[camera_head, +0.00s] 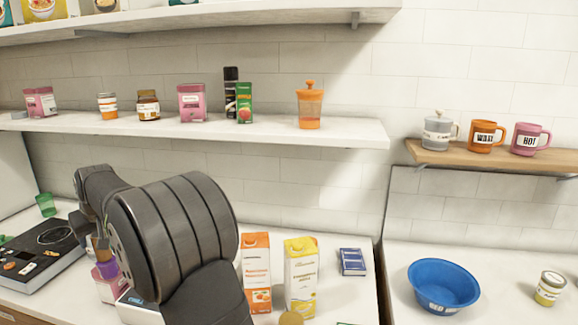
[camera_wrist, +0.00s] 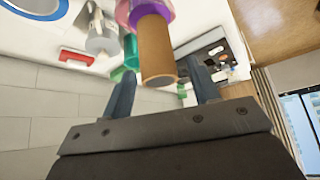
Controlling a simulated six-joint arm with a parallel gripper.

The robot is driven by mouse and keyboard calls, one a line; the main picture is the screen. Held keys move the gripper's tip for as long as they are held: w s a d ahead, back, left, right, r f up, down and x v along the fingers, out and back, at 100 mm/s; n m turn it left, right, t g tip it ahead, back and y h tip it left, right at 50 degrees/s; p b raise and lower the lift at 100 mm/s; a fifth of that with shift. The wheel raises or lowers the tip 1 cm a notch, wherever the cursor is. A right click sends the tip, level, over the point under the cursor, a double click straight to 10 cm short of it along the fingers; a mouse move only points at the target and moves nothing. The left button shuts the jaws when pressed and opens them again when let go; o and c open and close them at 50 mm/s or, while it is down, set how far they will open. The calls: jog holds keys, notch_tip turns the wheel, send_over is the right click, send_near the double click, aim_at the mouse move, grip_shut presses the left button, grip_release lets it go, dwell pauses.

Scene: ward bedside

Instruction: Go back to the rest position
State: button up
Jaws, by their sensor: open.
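My gripper (camera_wrist: 160,68) is open, its two dark fingers apart in the wrist view. A brown cylinder (camera_wrist: 157,50) with a purple and pink part (camera_wrist: 145,10) at its far end shows between and beyond the fingers. I cannot tell how close it is to them. In the head view my dark arm covers the left part of the counter and my fingers cannot be made out. Beside the arm, a brown piece (camera_head: 100,248) and a purple piece (camera_head: 107,269) show just above the counter, partly hidden.
A black appliance (camera_head: 45,255) and a green cup (camera_head: 46,204) are at left. An orange carton (camera_head: 256,272), a yellow carton (camera_head: 300,275) and a blue box (camera_head: 352,262) stand right of my arm. A blue bowl (camera_head: 443,287) is farther right. A loaded shelf (camera_head: 200,130) hangs above.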

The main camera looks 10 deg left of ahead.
jog(key=shift+r, duration=0.85)
